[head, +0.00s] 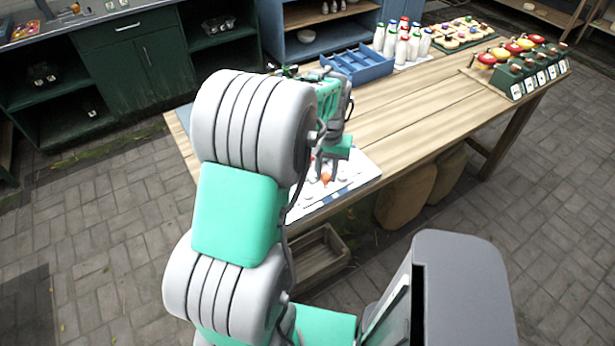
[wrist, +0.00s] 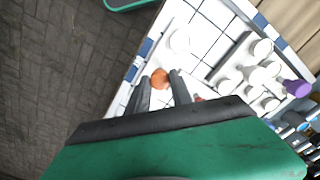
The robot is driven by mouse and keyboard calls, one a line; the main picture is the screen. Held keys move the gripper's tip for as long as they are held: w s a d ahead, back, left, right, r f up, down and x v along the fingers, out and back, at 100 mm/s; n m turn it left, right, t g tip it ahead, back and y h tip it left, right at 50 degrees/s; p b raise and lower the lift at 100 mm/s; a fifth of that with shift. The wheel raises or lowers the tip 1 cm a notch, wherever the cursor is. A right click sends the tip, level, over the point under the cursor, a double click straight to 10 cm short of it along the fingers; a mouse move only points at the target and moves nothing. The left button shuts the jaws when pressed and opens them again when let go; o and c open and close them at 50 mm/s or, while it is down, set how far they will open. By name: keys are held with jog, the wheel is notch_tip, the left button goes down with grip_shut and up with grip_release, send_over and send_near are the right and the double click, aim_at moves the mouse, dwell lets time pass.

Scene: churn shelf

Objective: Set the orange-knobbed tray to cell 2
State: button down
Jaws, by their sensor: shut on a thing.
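The orange knob (head: 326,177) shows just below my gripper (head: 331,165), over the near end of the wooden table. In the wrist view the orange knob (wrist: 160,78) sits between the two grey fingers of my gripper (wrist: 163,84), which is shut on it. The tray under the knob is mostly hidden by my gripper. A white board (head: 362,170) with a tiled grid lies below; its grid (wrist: 205,35) also shows in the wrist view. I cannot read any cell numbers.
In the wrist view, white round pieces (wrist: 262,48) and a purple knob (wrist: 297,88) stand to the right. In the head view, a blue divided crate (head: 358,66), several bottles (head: 402,45) and a green rack (head: 535,78) stand farther along the table. The table's middle is clear.

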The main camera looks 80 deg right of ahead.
aim_at(328, 174)
jog(key=shift+s+d, duration=0.2)
jog(key=shift+d, duration=0.1)
jog(key=c, duration=1.1)
grip_release()
notch_tip(328, 174, up, 8)
jog(key=shift+a+f+b, duration=0.1)
jog(key=shift+b, duration=0.5)
